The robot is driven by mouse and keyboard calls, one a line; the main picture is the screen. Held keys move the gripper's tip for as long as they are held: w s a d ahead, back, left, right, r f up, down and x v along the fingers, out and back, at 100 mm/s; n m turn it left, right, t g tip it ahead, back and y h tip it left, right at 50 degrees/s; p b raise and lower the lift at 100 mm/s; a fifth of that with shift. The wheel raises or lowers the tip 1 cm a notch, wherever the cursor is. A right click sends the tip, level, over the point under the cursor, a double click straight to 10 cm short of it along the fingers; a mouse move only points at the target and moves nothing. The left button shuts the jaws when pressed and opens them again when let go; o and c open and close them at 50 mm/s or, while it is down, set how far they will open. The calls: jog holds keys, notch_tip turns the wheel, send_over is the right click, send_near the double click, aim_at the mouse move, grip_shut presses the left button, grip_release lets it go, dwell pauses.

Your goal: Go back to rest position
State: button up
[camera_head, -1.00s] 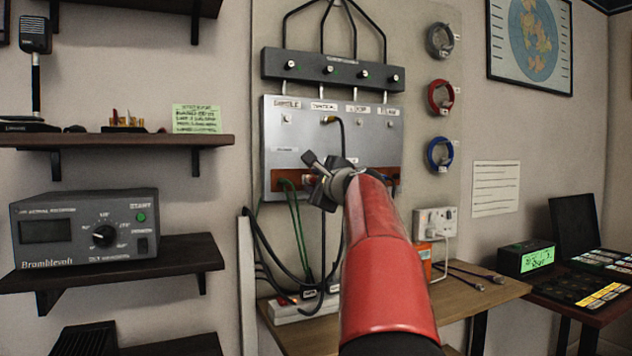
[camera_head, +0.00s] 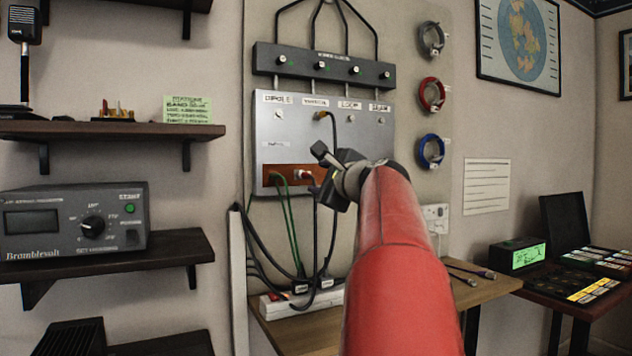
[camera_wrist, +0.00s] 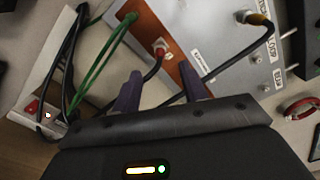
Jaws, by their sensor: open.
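My red arm reaches up from the lower right of the head view, and my gripper (camera_head: 318,150) is at its end, in front of the lower right part of the silver antenna panel (camera_head: 325,125). In the wrist view my gripper's two purple fingers (camera_wrist: 160,95) are spread apart with nothing held between them. A dark cable with a red plug sits in the panel's orange-brown strip (camera_wrist: 150,25), beyond the fingers. Green cables (camera_wrist: 108,55) plug in beside it. The panel's lower right is hidden behind my gripper.
The tuner (camera_head: 75,222) with its black knob sits on a left shelf (camera_head: 170,255). A power strip (camera_head: 290,305) with plugs lies on the wooden table (camera_head: 480,290). Loose cables hang below the panel. Coloured cable coils (camera_head: 431,95) hang on the wall at right.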

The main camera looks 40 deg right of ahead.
dwell(0.5)
jog(key=s+a+f+n+g+y, duration=0.25)
jog(key=a+f+n, duration=0.35)
jog(key=a+f, duration=0.45)
jog(key=s+a+f+n+g+y, duration=0.25)
jog(key=a+f+n, duration=0.5)
jog(key=a, duration=0.55)
jog(key=s+a+f+n+g, duration=0.3)
jog(key=s+f+n, duration=0.3)
jog(key=f, duration=0.5)
jog(key=s+a+f+n+g, duration=0.3)
jog(key=s+a+f+n, duration=0.3)
jog(key=s+f, duration=0.5)
jog(key=shift+s+a+f+g+h, duration=0.2)
jog(key=shift+f+g+h, duration=0.1)
jog(key=shift+f+g, duration=0.1)
jog(key=shift+n, duration=0.25)
